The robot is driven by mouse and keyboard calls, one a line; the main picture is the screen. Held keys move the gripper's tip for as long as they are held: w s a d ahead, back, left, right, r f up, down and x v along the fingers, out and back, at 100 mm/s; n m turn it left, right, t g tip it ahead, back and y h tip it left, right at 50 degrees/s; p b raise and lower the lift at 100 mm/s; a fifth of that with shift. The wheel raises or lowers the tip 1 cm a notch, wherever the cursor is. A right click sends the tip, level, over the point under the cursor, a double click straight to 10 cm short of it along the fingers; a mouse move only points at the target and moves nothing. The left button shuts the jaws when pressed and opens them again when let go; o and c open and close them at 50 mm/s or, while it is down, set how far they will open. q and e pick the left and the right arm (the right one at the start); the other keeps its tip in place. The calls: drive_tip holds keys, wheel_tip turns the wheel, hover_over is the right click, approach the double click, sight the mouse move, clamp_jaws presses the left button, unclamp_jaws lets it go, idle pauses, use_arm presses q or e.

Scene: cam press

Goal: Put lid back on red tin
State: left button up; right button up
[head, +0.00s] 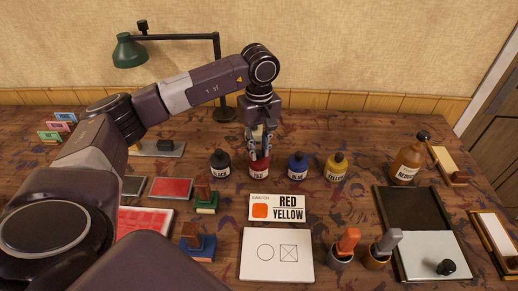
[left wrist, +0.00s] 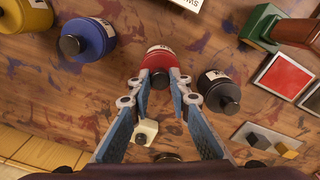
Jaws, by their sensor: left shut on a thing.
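The red tin (head: 259,168) stands upright in the row of ink tins, and it also shows in the left wrist view (left wrist: 160,56). Its dark-knobbed lid (left wrist: 160,79) is over the tin's top, between my fingertips. My left gripper (head: 259,150) points down from above and is shut on the lid; its fingers flank the knob in the left wrist view (left wrist: 160,82). The fingers cover the tin's top in the head view. I cannot tell whether the lid is fully seated. My right gripper is not in view.
A black tin (head: 220,164) stands close to the left and a blue tin (head: 297,166) to the right, with a yellow tin (head: 336,167) beyond. The swatch card (head: 276,207) lies in front. A green lamp (head: 130,50) stands behind.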

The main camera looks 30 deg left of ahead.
use_arm(q)
drive_tip(key=o, duration=1.5)
drive_tip(key=shift+r, duration=0.1)
drive_tip(key=shift+r+p, duration=2)
drive_tip(key=shift+r, duration=1.45)
drive_tip(key=shift+c, duration=0.3)
clamp_jaws()
